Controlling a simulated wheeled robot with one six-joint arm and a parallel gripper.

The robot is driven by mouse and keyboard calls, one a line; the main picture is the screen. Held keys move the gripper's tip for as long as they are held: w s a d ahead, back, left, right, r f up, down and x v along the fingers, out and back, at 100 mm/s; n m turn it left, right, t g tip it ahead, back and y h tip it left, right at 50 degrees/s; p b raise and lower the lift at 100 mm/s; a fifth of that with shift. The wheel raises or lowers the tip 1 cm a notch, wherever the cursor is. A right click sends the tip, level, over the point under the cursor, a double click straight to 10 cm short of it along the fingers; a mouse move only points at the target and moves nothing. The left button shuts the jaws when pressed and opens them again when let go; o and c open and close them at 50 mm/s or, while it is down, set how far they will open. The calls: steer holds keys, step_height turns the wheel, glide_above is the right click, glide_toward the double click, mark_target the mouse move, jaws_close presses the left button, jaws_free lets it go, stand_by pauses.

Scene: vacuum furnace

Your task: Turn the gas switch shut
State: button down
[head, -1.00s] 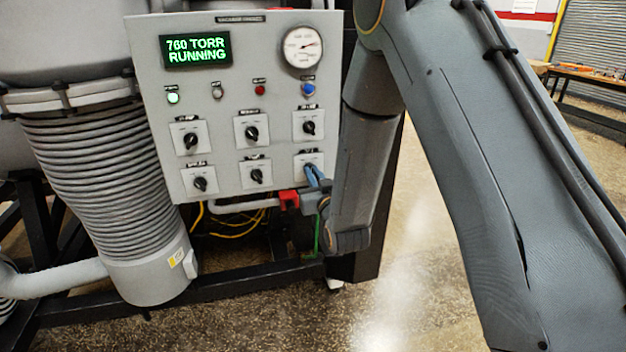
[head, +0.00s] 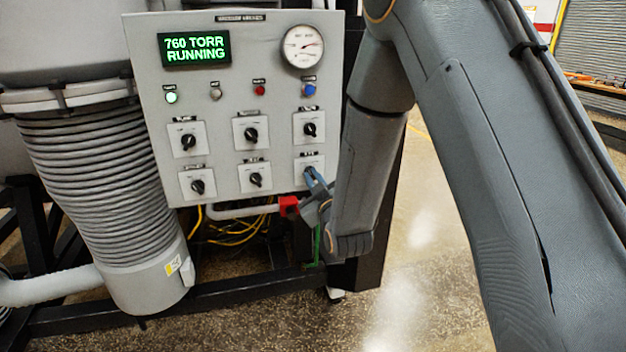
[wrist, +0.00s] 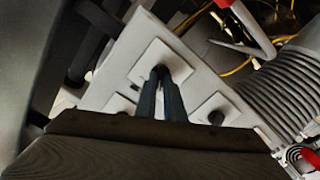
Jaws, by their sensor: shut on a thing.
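The grey control panel (head: 235,110) shows two rows of black rotary switches on white plates. My gripper (head: 311,175) is at the bottom-right switch (head: 303,165), its blue-grey fingers shut on that switch's knob. In the wrist view the fingers (wrist: 159,76) meet at the middle of the white plate (wrist: 164,53), and the panel looks tilted relative to them. The fingers hide most of the knob, so its pointer angle cannot be read. The small labels above the switches are too blurred to read.
The display (head: 194,48) reads 760 TORR RUNNING, beside a round gauge (head: 304,46). A red-handled part (head: 289,206) on a pipe sits just below my gripper. A ribbed bellows (head: 95,180) stands left of the panel. Open floor lies to the right.

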steer(key=c, duration=1.9)
jaws_free()
steer(key=shift+o, duration=0.2)
steer(key=shift+s, duration=0.1)
steer(key=b+v, duration=0.2)
steer(key=v, duration=0.5)
steer(key=shift+s, duration=0.35)
steer(key=shift+d, duration=0.1)
